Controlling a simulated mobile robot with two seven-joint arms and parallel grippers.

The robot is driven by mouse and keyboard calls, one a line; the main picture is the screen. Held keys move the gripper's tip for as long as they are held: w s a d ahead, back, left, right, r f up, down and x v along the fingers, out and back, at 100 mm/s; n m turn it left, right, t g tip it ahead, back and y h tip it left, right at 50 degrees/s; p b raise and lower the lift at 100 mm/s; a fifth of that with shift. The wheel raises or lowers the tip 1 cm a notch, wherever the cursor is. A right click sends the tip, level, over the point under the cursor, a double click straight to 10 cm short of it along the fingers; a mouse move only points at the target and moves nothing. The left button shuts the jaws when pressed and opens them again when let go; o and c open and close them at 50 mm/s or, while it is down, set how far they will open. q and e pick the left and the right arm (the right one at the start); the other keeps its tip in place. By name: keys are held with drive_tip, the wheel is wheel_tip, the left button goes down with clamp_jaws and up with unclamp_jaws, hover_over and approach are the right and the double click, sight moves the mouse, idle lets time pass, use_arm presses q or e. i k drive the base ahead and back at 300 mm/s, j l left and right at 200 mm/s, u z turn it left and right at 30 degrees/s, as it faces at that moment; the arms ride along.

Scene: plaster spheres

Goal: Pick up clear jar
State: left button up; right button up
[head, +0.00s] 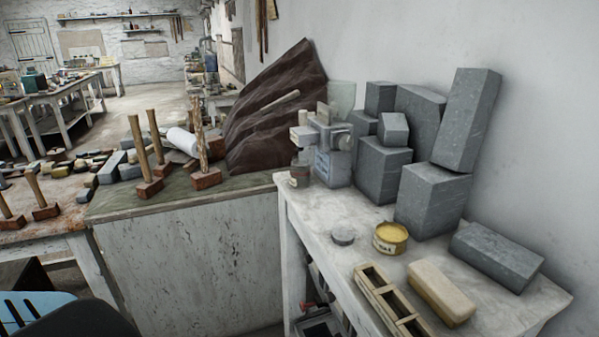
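I cannot pick out a clear jar with certainty. A small jar-like container (299,174) stands at the back left corner of the white table (321,227), beside a grey machine (333,165). It looks partly see-through with a brownish lower part, but it is too small to be sure. A pale translucent greenish piece (342,95) shows behind the machine; its shape is mostly hidden. Neither of my grippers shows in the head view.
Grey stone blocks (433,199) are stacked along the wall. A yellow tin (390,238), a grey disc (343,236), a wooden frame (391,303) and a cream block (441,291) lie nearer. Mallets (149,188) stand on the left bench.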

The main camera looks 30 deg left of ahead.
sight(301, 170)
drive_tip(key=j+z, duration=0.3)
drive_tip(key=j, duration=0.4)
drive_tip(key=k+j+z, duration=0.25)
drive_tip(key=j, duration=0.45)
drive_tip(key=i, duration=0.1)
